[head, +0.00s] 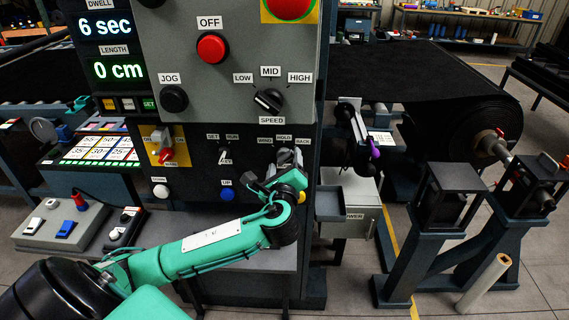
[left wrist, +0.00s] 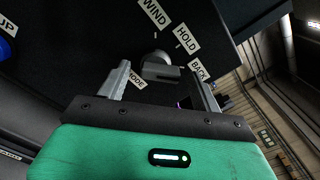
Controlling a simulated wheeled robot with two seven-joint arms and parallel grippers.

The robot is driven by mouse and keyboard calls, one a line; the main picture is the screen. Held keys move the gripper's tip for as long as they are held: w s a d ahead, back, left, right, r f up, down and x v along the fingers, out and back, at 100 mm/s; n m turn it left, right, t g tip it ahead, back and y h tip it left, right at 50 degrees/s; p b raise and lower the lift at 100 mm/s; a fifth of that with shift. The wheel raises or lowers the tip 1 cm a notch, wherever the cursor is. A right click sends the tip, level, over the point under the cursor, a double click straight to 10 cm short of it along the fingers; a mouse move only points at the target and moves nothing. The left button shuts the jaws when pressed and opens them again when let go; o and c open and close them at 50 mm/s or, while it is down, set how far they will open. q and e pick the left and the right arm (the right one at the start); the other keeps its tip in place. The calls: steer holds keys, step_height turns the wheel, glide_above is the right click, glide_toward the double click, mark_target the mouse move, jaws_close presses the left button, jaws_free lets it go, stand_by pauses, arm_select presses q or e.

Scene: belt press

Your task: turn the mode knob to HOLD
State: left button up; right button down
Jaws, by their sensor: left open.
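The grey mode knob (head: 285,156) is low on the dark press panel, under the WIND, HOLD and BACK labels. In the left wrist view the knob (left wrist: 157,62) shows between my open fingertips, with the WIND, HOLD (left wrist: 187,38) and BACK labels fanned around it and the MODE label partly hidden by a finger. I cannot tell which label the knob points at. My left gripper (left wrist: 162,75) is open, one finger to each side of the knob; contact cannot be made out. In the head view my wrist partly covers the area below the knob. My right gripper is not in view.
Left of the knob are a SET/RUN switch (head: 225,155) and a blue UP button (head: 227,194). The SPEED knob (head: 268,101) and red OFF button (head: 212,47) are above.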

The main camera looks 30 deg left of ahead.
arm_select(q)
steer(key=c, duration=1)
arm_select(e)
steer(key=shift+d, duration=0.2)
arm_select(q)
steer(key=shift+n, duration=0.4)
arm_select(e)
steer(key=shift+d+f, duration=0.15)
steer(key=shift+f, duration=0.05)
arm_select(q)
steer(key=n+b, duration=0.2)
steer(key=n, duration=0.1)
steer(key=shift+f+n, duration=0.1)
steer(key=shift+n, duration=0.3)
steer(key=n+b, duration=0.1)
steer(key=n, duration=0.2)
steer(key=shift+s+a+n, duration=0.1)
steer(key=shift+a+n, duration=0.05)
steer(key=shift+n, duration=0.75)
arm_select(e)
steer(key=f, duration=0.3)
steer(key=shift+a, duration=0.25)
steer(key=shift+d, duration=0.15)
arm_select(q)
steer(key=o, duration=1)
